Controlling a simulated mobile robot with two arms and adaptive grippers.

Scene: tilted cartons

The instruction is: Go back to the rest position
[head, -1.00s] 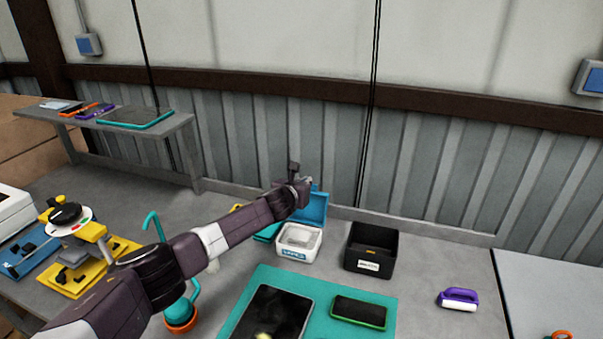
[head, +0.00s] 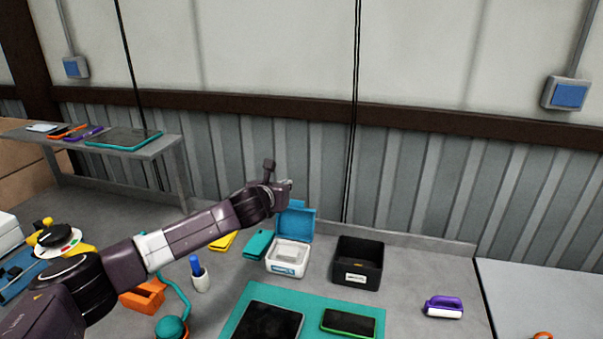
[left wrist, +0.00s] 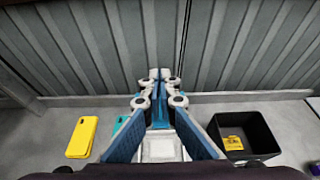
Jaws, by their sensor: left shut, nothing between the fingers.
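My left gripper (head: 285,188) is raised above the bench, in front of the corrugated wall and above the open blue lid of a white box (head: 287,258). Its fingers are shut with nothing between them; they also show in the left wrist view (left wrist: 160,78), pointing toward the wall. My left arm comes in from the lower left and reaches across the bench. The gripper touches nothing that I can see. My right gripper is not in view.
A black bin (head: 359,262) stands right of the white box. A teal mat (head: 303,313) bears a tablet and a phone. A purple-handled tool (head: 444,307) lies at right. An orange holder (head: 143,296) and a blue-capped bottle (head: 198,273) stand below my arm. A shelf (head: 160,148) is at left.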

